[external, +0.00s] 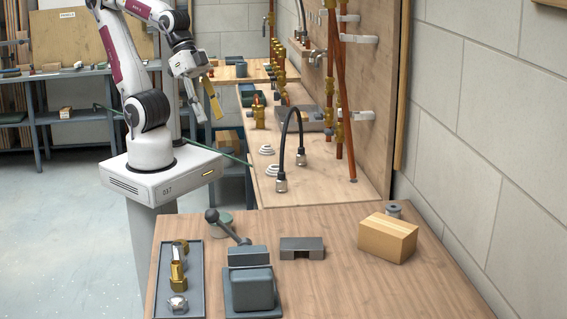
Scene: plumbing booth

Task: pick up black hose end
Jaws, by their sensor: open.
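The black hose (291,112) stands as an arch on the wooden bench. Its near end (281,185) and its far end (301,158) each carry a silver metal nut. Both nuts appear to be at the bench surface. My gripper (210,117) is to the left of the hose, in the air. It points downward with its fingers spread apart and nothing visible between them. A clear gap separates it from both hose ends.
Two pale coiled rings (266,150) lie left of the hose. Copper pipes (347,110) and a wooden back panel (375,75) rise on its right. The front table holds a parts tray (195,290), a vise (250,285) and a cardboard box (388,237).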

